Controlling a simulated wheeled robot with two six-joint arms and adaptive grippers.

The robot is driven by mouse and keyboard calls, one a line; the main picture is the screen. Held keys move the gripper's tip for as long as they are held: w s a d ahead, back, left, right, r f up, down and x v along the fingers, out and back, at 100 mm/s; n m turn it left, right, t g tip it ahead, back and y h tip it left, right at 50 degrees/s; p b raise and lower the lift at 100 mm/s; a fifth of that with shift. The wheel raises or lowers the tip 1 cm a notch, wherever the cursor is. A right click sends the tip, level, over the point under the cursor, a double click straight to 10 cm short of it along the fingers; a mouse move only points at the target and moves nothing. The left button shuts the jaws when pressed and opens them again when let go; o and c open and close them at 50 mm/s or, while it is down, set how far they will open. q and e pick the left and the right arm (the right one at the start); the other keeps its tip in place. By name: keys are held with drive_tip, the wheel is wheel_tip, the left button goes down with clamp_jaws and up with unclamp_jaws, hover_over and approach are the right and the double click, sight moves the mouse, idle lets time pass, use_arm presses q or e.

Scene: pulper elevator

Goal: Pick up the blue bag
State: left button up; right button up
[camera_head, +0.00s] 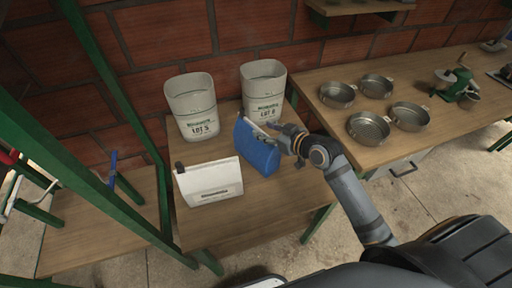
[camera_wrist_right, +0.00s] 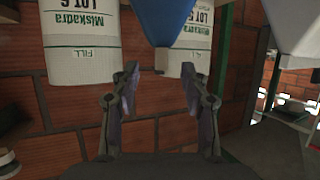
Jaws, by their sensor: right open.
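The blue bag (camera_head: 258,156) stands on a small wooden table, between a white pouch and two tall white bags. My right gripper (camera_head: 274,138) is at the bag's upper right side, and its fingers partly overlap the bag's top edge. In the right wrist view, the blue bag (camera_wrist_right: 163,20) shows at the top, just beyond the fingertips and in line with the gap between them. The right gripper (camera_wrist_right: 160,70) is open there, with nothing between its fingers. Whether a finger touches the bag, I cannot tell. My left gripper is not in view.
White LOT 5 (camera_head: 193,108) and LOT 6 (camera_head: 263,88) bags stand behind. The white pouch (camera_head: 210,182) stands at front left. Several metal pans (camera_head: 368,127) and a green grinder (camera_head: 459,84) are on the right bench. A green frame post (camera_head: 110,85) rises at left.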

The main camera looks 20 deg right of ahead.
sight(256, 126)
drive_tip(key=x, duration=0.5)
drive_tip(key=shift+w+a+r+p, duration=0.15)
drive_tip(key=shift+r+p, duration=0.05)
drive_tip(key=shift+p, duration=0.2)
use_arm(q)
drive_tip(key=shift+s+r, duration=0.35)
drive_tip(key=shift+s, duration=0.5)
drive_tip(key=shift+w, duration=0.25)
use_arm(e)
clamp_jaws()
